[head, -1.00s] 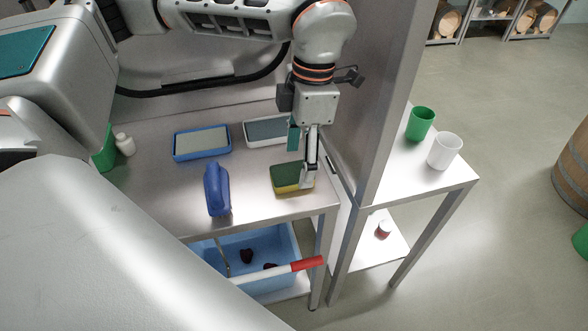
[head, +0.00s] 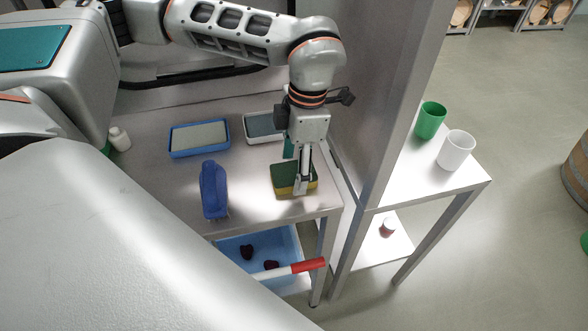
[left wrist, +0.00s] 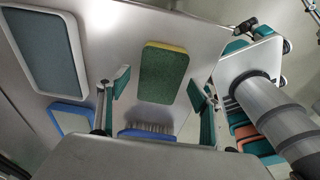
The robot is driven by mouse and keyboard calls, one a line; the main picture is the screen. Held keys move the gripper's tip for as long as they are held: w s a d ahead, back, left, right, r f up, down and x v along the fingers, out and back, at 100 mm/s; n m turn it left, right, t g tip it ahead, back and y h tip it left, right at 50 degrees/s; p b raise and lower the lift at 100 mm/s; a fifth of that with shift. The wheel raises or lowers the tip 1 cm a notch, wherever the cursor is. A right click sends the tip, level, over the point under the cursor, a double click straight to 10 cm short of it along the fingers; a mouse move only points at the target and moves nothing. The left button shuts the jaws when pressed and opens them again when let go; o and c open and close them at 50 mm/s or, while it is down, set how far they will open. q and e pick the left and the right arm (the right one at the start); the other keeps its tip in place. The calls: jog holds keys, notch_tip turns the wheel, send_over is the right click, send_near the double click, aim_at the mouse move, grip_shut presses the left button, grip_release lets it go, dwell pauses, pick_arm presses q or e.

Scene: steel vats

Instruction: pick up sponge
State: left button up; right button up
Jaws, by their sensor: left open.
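The sponge (head: 282,181), green on top with yellow below, lies flat on the steel table near its front right corner. It also shows in the left wrist view (left wrist: 163,74), between the two fingers. My left gripper (head: 302,184) points down over the sponge and hides part of its right side in the head view. In the left wrist view the fingers (left wrist: 160,90) are spread wide, one on each side of the sponge, with nothing held. I cannot tell how far the fingertips are above the table. My right gripper is not in view.
A blue tray (head: 172,154) and a white tray (head: 249,139) lie behind. A steel post (head: 390,130) rises close on the right. Beyond it, green (head: 430,120) and white (head: 456,150) cups stand on a side table.

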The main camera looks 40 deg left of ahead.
aim_at(295, 171)
pick_arm(q)
jog(key=shift+f, duration=0.1)
jog(key=c, duration=0.8)
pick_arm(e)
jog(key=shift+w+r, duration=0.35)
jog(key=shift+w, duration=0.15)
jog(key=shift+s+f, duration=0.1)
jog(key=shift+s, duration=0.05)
